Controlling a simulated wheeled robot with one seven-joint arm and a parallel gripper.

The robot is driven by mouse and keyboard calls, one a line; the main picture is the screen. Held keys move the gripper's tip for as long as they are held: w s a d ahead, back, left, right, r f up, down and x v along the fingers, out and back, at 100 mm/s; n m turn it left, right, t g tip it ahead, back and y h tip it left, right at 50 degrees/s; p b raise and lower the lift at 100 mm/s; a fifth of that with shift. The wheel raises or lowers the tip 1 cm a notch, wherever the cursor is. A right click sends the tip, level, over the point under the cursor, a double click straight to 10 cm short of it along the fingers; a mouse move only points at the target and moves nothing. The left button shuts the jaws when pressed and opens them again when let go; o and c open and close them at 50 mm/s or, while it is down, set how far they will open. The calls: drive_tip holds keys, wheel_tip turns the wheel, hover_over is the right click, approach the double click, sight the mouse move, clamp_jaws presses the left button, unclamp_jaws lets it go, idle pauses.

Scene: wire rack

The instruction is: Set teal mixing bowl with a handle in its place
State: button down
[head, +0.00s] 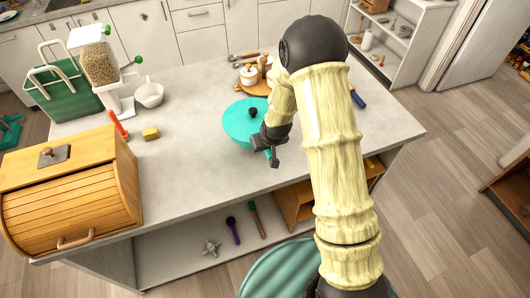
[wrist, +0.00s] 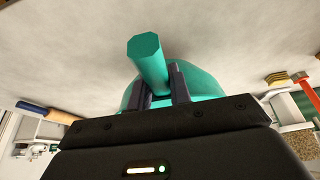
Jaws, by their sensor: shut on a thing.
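The teal mixing bowl (head: 238,122) is at the middle of the grey counter in the head view, partly behind my gripper. I cannot tell whether it rests on the counter or hangs just above it. My gripper (head: 272,158) is at the bowl's near right side. In the wrist view the bowl (wrist: 205,84) shows behind my fingers, and its teal handle (wrist: 148,62) sticks out between them. My gripper (wrist: 161,88) is shut on this handle. A small dark round thing (head: 253,112) shows against the bowl's top.
A wooden tray with white pots (head: 248,76) stands behind the bowl. A wooden bread box (head: 75,205), a yellow sponge (head: 151,133), a white cup (head: 149,94), a grain dispenser (head: 94,65) and a green basket (head: 62,92) are on the left.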

drive_tip(key=shift+f+p, duration=0.75)
drive_tip(key=shift+f, duration=1.3)
drive_tip(key=c, duration=1.3)
unclamp_jaws()
drive_tip(key=shift+b+v, duration=2.05)
drive_tip(key=shift+v, duration=3.95)
